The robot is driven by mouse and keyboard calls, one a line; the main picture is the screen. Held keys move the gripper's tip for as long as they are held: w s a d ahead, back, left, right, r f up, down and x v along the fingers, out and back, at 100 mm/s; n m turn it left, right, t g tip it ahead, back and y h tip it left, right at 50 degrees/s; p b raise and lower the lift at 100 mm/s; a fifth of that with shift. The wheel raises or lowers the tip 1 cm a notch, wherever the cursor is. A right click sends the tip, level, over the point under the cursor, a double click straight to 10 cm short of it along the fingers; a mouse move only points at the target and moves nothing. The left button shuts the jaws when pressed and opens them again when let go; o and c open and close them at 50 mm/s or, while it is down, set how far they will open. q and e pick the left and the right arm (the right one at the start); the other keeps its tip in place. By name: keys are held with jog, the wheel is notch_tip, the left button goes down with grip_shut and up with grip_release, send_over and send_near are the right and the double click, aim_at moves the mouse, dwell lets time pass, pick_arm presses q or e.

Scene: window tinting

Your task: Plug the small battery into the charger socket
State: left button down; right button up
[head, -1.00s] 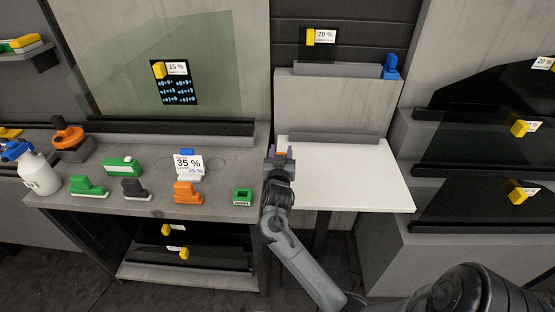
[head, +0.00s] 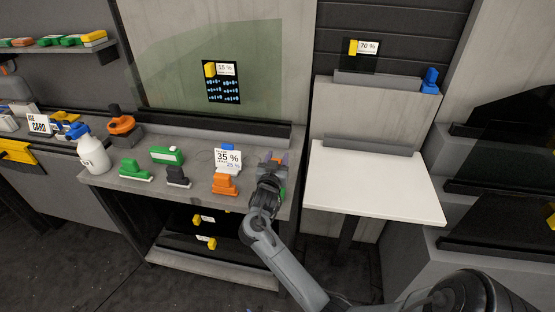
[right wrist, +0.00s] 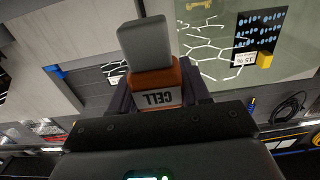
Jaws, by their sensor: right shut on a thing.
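My right gripper (head: 272,161) is over the right end of the grey workbench (head: 130,186). In the right wrist view it is shut on the small battery (right wrist: 155,85), an orange block marked CELL with a grey upper part. In the head view the battery is mostly hidden by the gripper. A green block (head: 281,192), apparently the charger socket, shows only as a sliver behind my right wrist; its opening is hidden. I cannot tell the gap between battery and socket. My left gripper is not in view.
An orange tool (head: 224,184), a dark tool (head: 178,177), a green tool (head: 135,171) and a 35 % card (head: 228,158) stand left of my gripper. A white spray bottle (head: 92,155) is farther left. The white table (head: 375,182) at right is clear.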

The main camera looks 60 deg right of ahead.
jog(key=shift+r+p, duration=0.1)
jog(key=shift+p, duration=0.3)
jog(key=shift+f+b, duration=1)
jog(key=shift+f, duration=0.7)
jog(key=shift+f+b, duration=0.7)
jog(key=shift+f, duration=0.6)
jog(key=shift+p, duration=0.35)
